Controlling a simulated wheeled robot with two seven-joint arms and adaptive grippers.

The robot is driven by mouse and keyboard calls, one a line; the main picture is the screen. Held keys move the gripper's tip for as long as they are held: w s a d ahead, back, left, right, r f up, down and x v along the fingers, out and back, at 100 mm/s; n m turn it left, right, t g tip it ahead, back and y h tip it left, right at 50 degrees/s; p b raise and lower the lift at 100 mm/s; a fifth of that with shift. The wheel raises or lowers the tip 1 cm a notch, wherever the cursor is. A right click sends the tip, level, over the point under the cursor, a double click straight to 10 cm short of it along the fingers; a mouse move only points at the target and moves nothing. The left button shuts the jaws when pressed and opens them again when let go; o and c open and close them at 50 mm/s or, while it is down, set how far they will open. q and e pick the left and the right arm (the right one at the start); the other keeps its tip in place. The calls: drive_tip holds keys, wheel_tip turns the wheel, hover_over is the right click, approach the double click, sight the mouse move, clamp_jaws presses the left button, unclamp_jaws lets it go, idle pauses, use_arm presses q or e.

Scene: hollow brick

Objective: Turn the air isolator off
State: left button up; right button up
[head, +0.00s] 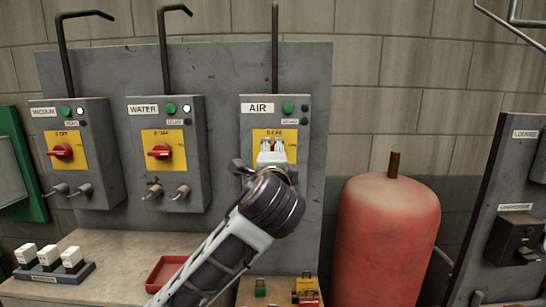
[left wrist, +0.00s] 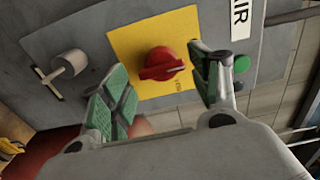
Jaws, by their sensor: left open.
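The AIR isolator box (head: 309,125) is grey and hangs on the wall panel, with a yellow plate (head: 263,132) on its front. In the left wrist view its red rotary knob (left wrist: 161,64) sits on the yellow plate (left wrist: 125,42). My left gripper (head: 271,146) is in front of that box and hides most of the knob in the head view. In the left wrist view the left gripper (left wrist: 160,88) is open, with one green-padded finger on each side of the knob and nothing between them held. Contact with the knob cannot be told. My right gripper is not in view.
The VACUUM box (head: 95,140) and WATER box (head: 196,150) hang to the left, with red knobs. A red tray (head: 166,272) and white switches (head: 48,258) are on the bench below. A red cylinder (head: 387,235) stands right, beside the LOUVRE panel (head: 503,190).

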use_arm(q)
drive_tip(key=s, duration=0.8)
drive_tip(key=shift+s, duration=0.15)
